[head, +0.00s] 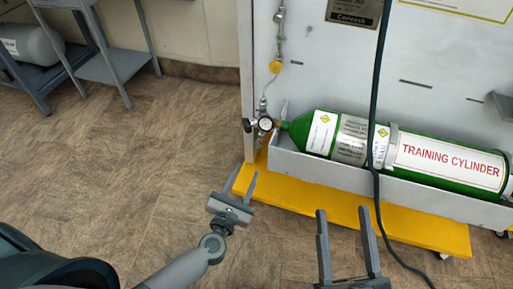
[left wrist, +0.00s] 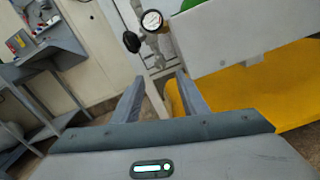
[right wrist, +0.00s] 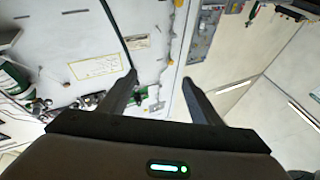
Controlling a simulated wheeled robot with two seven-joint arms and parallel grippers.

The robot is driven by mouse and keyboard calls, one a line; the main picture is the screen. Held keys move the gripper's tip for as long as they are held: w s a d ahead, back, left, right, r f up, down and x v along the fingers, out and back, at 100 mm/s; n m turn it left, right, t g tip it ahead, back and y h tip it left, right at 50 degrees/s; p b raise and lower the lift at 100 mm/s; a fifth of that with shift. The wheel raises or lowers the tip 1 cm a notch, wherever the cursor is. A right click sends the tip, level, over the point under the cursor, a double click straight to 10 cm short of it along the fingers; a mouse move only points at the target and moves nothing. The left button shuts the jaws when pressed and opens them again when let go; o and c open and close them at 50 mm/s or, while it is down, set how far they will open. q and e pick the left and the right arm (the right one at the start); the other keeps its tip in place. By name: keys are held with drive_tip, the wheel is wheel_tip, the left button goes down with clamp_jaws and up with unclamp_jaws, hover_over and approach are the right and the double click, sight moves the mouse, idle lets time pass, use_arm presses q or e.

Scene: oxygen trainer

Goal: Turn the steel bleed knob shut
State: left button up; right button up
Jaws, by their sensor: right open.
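The regulator gauge (head: 265,124) sits at the valve end of the green training cylinder (head: 320,132). Steel fittings (head: 262,103) rise above it. A small dark knob (head: 247,125) is left of the gauge. I cannot surely pick out the steel bleed knob among these small parts. The left wrist view shows the gauge (left wrist: 152,20), a black knob (left wrist: 131,41) and steel fittings (left wrist: 157,46) beyond my fingers. My left gripper (head: 242,178) is open and empty, below and in front of the regulator, apart from it. My right gripper (head: 343,212) is open and empty, right of it.
The cylinder lies in a grey trough (head: 390,185) on a yellow wheeled base (head: 420,228). A dark hose (head: 374,120) hangs before the panel down to the floor. A yellow knob (head: 275,67) is higher on the pipe. Grey stands (head: 110,68) are at left; the floor (head: 120,160) between is clear.

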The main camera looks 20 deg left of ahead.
sight(258, 146)
use_arm(q)
drive_tip(key=w, duration=1)
drive_tip(key=shift+d, duration=0.15)
drive_tip(key=shift+w+b, duration=0.3)
drive_tip(key=shift+w, duration=0.4)
use_arm(e)
drive_tip(key=shift+s+r+t+y, duration=0.3)
drive_tip(key=shift+s+r+t, duration=0.35)
drive_tip(key=shift+r, duration=0.25)
use_arm(q)
clamp_jaws()
